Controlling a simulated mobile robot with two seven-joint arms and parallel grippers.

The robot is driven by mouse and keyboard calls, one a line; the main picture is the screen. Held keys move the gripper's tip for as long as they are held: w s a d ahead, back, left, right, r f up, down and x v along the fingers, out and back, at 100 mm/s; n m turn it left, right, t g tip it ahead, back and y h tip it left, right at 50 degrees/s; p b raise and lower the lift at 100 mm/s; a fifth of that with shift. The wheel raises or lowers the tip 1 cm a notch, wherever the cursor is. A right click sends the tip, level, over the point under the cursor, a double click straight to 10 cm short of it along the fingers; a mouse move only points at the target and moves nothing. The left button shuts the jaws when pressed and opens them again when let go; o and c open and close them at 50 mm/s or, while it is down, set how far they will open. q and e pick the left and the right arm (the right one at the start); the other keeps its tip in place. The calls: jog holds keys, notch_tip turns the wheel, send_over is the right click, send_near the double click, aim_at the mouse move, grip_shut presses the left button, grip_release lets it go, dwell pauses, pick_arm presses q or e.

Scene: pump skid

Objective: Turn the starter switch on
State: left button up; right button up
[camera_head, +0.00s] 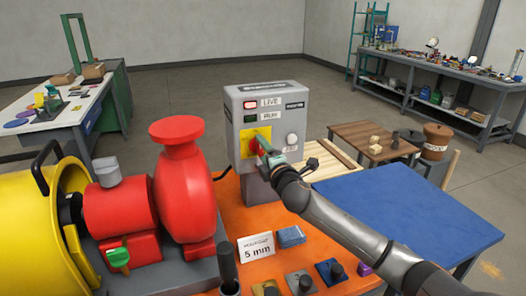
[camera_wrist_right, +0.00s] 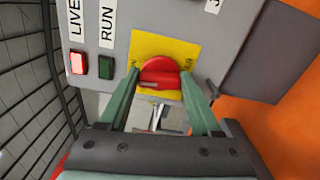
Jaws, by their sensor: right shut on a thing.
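My right gripper (camera_head: 263,147) reaches the box front from the right. In the wrist view its two green fingers (camera_wrist_right: 162,88) are on either side of the red knob, shut on it. The LIVE lamp (camera_wrist_right: 78,63) glows red and the RUN lamp (camera_wrist_right: 106,67) is dark green. My left gripper is out of view.
The red pump (camera_head: 185,195) and yellow motor cover (camera_head: 35,230) stand left of the box. A "5 mm" card (camera_head: 257,249) and several small knobbed blocks lie on the orange skid (camera_head: 215,286). A blue-topped table (camera_head: 410,205) lies right, beneath my right arm.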

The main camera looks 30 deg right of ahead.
jog(key=shift+m, duration=0.8)
jog(key=o, duration=1.4)
jog(key=shift+s+a+f, duration=0.1)
jog(key=shift+s+f, duration=0.05)
jog(key=shift+s, duration=0.4)
jog(key=b+v, duration=0.1)
jog(key=v, duration=1)
jog(key=shift+s+b, duration=0.2)
jog(key=shift+b, duration=0.1)
